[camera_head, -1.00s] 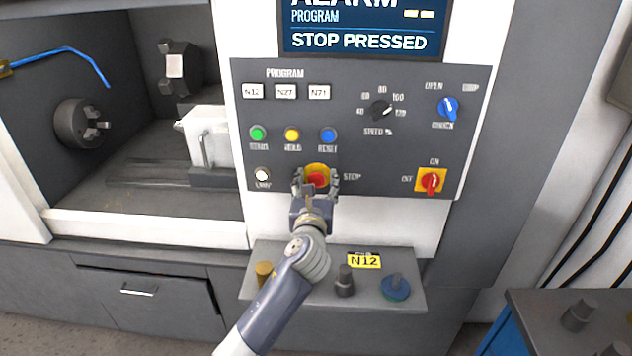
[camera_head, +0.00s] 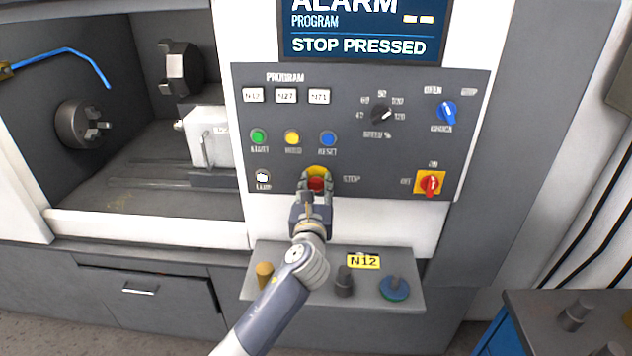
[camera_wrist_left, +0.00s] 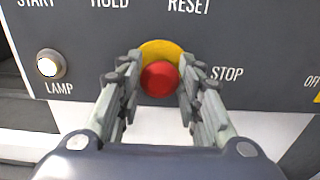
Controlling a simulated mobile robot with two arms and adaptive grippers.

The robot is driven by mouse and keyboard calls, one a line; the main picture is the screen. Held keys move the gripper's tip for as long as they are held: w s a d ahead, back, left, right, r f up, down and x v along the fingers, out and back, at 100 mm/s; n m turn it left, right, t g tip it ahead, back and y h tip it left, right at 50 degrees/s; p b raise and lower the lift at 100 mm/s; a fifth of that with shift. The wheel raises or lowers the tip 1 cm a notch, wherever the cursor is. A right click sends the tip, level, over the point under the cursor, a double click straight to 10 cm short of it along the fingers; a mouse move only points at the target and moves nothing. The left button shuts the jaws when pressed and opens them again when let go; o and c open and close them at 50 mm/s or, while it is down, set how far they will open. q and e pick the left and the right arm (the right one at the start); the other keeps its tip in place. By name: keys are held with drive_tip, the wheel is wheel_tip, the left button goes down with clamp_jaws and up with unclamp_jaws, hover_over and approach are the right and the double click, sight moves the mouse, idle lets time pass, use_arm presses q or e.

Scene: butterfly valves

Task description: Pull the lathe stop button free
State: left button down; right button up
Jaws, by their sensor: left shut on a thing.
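The red stop button (camera_head: 316,184) sits on a yellow surround on the dark control panel, right of the lamp button and left of the STOP label. My left gripper (camera_head: 317,186) reaches it from below, with a finger on each side and shut on it. In the left wrist view the red button (camera_wrist_left: 159,79) shows between the two fingertips, with the yellow ring behind it. The screen (camera_head: 360,35) reads ALARM and STOP PRESSED. My right gripper is not in view.
Green, yellow and blue (camera_head: 328,139) buttons sit above the stop button. A red-and-yellow rotary switch (camera_head: 430,183) is at the right. A shelf (camera_head: 318,292) with an N12 card and several tool pieces juts out below. The open lathe chamber is on the left.

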use_arm(q)
drive_tip(key=shift+f, duration=0.15)
drive_tip(key=c, duration=1.2)
unclamp_jaws()
drive_tip(key=shift+o, duration=0.5)
drive_tip(key=shift+s, duration=0.1)
drive_tip(key=s, duration=1.2)
